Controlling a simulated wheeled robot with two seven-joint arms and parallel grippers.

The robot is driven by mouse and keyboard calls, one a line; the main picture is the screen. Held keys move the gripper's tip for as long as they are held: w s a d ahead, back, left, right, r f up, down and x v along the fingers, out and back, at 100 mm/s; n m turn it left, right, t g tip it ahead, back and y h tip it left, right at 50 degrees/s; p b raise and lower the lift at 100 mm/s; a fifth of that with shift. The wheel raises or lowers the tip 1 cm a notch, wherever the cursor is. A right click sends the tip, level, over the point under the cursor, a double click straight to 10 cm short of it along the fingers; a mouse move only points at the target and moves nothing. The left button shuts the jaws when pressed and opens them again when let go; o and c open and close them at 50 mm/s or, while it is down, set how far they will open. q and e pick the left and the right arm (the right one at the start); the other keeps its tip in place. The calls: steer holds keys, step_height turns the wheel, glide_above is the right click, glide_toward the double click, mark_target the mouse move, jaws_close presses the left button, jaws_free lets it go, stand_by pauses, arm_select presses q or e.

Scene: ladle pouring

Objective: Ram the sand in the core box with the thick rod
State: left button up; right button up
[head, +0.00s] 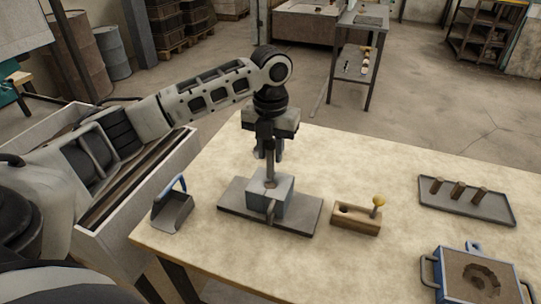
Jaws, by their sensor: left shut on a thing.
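My left gripper (268,150) points straight down above the core box and is shut on a thin upright grey rod (270,172). The core box (285,191) is a small grey-blue block on a dark flat plate (236,204) on the table. The rod's lower end meets the opening in the box's top; how deep it reaches I cannot tell. The sand inside the box is too small to make out. A small grey part sticks out at the box's front. My right gripper is not in view.
A scoop (172,213) with a blue handle lies left of the plate. A wooden block (350,221) holding a yellow-knobbed tool stands right. Farther right are a tray (492,211) with three brown cores and a blue sand-filled flask (440,266). A grey-walled bin (165,175) stands left of the table.

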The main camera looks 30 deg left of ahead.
arm_select(q)
steer(key=shift+r, duration=1)
steer(key=shift+r, duration=3)
steer(key=shift+f, duration=0.1)
